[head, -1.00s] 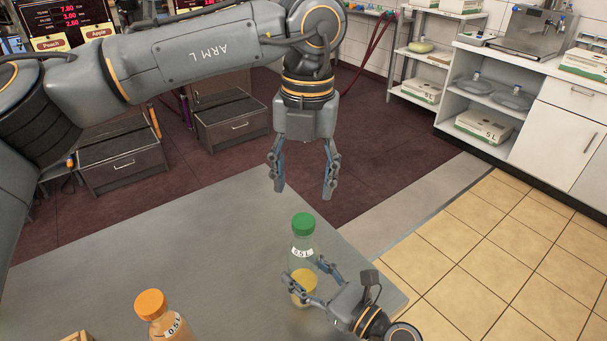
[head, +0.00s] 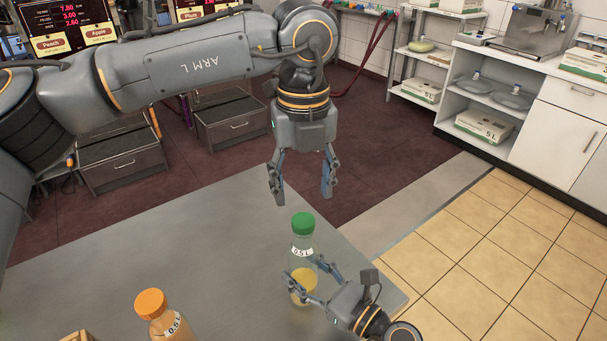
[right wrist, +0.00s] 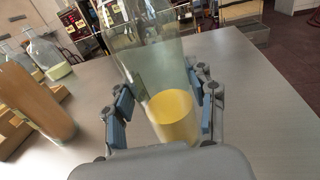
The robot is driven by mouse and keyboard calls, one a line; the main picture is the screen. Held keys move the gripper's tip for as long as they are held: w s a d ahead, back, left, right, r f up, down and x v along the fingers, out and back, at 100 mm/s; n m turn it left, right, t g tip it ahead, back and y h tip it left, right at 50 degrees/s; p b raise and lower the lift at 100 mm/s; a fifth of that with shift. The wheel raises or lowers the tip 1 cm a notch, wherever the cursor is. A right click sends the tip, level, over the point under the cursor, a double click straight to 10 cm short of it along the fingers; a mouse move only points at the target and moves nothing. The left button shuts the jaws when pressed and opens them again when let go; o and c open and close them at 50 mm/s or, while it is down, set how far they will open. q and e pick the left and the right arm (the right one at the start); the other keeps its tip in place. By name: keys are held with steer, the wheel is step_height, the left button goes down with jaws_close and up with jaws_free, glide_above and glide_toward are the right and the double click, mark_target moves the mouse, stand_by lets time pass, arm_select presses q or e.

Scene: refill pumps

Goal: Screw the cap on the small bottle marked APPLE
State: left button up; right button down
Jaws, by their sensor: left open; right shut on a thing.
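A clear small bottle (head: 303,262) with a green cap (head: 303,223) on its top and a "0.5 L" label stands upright near the table's right corner. Yellow liquid fills its lower part. No APPLE marking is readable on it. My right gripper (head: 303,286) is shut on this bottle low on its body; the bottle also shows between the fingers in the right wrist view (right wrist: 152,65). My left gripper (head: 302,196) is open and empty, pointing down above the green cap and apart from it.
An orange-capped bottle (head: 163,317) with orange contents stands at the table's front left, beside a wooden piece (head: 77,337). The grey table (head: 200,245) is clear between the bottles. More bottles (right wrist: 45,52) show in the right wrist view. Shelves and cabinets (head: 555,145) stand far right.

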mark_target(303, 220)
arm_select(q)
steer(key=shift+f, duration=3.15)
